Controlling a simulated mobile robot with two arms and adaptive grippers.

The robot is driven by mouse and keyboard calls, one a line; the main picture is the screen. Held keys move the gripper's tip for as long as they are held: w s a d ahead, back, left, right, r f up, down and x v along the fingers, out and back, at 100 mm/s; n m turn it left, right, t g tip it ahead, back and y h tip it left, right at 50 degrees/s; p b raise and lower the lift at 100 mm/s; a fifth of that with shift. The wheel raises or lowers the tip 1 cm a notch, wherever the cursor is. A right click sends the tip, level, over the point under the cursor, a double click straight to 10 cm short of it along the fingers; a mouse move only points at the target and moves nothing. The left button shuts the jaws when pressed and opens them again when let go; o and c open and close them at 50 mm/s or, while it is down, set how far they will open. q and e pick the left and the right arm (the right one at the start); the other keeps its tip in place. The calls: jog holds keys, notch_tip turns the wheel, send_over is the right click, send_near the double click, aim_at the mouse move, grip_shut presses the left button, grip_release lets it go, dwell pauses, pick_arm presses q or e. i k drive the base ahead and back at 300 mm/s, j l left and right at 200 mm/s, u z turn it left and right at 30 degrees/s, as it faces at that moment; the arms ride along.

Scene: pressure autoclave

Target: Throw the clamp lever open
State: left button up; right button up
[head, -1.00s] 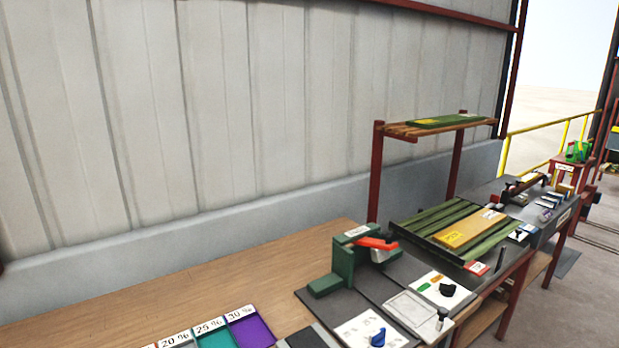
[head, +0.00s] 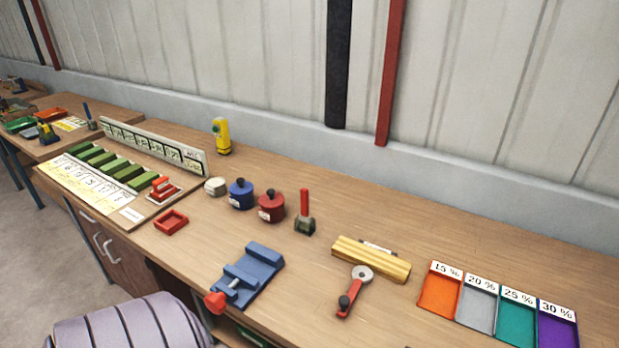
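I cannot tell for sure which part is the clamp lever. A red lever (head: 352,297) with a black knob and a round grey pivot lies on the wooden bench, in front of a yellow ribbed block (head: 370,260). An upright red handle (head: 304,203) rises from a small dark base. A blue vise (head: 245,275) with a red knob sits near the bench's front edge. Neither of my grippers is in view.
Blue (head: 241,197) and red (head: 271,208) pots stand mid-bench. Coloured trays, including an orange one (head: 439,295), lie at right. A board with green blocks (head: 103,165) is at left. A pale purple banded shape (head: 125,325), unclear, is low left.

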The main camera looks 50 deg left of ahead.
aim_at(361, 275)
jog(key=j+u, duration=0.1)
jog(key=u, duration=1)
jog(key=j, duration=0.1)
jog(key=l, duration=0.1)
